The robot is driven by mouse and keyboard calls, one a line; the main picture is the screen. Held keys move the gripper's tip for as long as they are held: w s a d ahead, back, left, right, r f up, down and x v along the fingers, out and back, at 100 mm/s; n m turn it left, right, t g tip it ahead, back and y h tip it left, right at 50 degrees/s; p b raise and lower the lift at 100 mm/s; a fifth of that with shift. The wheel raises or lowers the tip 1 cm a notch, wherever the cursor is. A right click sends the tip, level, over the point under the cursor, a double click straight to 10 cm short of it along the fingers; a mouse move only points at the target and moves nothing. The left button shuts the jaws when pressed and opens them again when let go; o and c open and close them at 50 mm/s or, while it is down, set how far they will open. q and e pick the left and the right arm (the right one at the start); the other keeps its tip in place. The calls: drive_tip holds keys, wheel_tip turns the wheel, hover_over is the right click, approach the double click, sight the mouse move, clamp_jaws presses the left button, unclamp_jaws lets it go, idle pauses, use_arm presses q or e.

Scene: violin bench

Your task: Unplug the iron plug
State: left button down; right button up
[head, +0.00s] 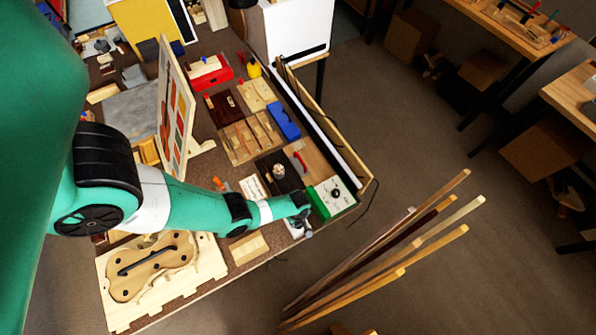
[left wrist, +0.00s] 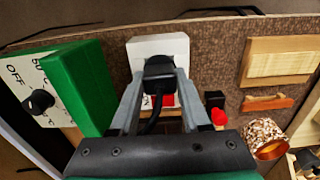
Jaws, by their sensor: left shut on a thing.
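In the left wrist view, the black plug (left wrist: 159,72) sits between the two fingers of my left gripper (left wrist: 158,84), which is shut on it. A black cord (left wrist: 152,118) runs from the plug back toward the gripper's base. A white block (left wrist: 158,45) stands directly behind the plug; the plug's front is hidden, so I cannot tell whether its pins are in the block. In the head view, my left gripper (head: 302,226) is at the bench's near right edge, beside the green box. My right gripper is not in view.
The green box with a dial (head: 335,195) stands close beside the gripper; it also shows in the left wrist view (left wrist: 80,88). A red-tipped item (left wrist: 217,116) and a speckled, copper-coloured cylinder (left wrist: 266,139) are on the other side. A violin body mould (head: 150,265) lies at the near left.

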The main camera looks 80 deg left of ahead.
use_arm(q)
drive_tip(key=shift+r+p, duration=0.6)
drive_tip(key=shift+r, duration=0.05)
idle(0.5)
drive_tip(key=shift+r+p, duration=0.85)
wheel_tip(320, 180, up, 7)
drive_tip(key=p, duration=0.7)
